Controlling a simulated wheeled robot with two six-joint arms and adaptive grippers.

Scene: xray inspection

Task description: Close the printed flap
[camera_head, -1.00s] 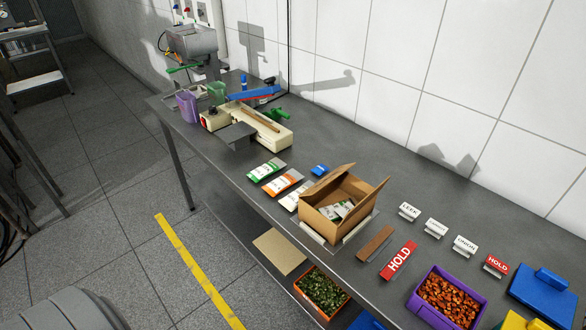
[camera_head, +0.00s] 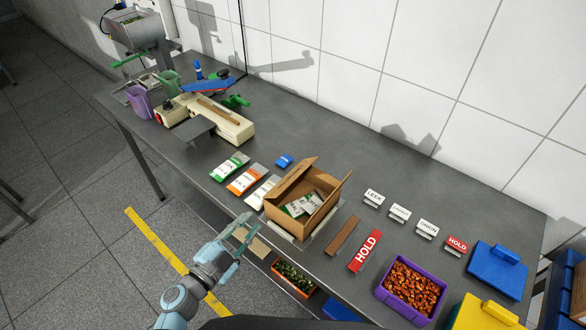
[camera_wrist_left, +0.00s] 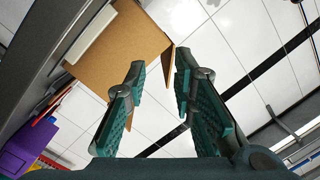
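A brown cardboard box (camera_head: 289,213) stands open on the grey table, with several pouches (camera_head: 305,204) inside. One flap (camera_head: 291,179) stands up and leans outward at its left side, and another (camera_head: 339,190) stands at its right. I cannot make out printing on either flap. My left gripper (camera_head: 246,230) is open and empty, in front of the table edge, to the left of and below the box, apart from it. In the left wrist view the box (camera_wrist_left: 118,48) shows beyond the open fingers (camera_wrist_left: 160,70). My right gripper is not in view.
Flat pouches (camera_head: 245,180) lie left of the box. A brown strip (camera_head: 343,235), a red HOLD sign (camera_head: 365,250), small label stands (camera_head: 400,212) and a purple bin (camera_head: 411,290) are to the right. A sealing machine (camera_head: 205,118) stands at the far left. The table behind the box is clear.

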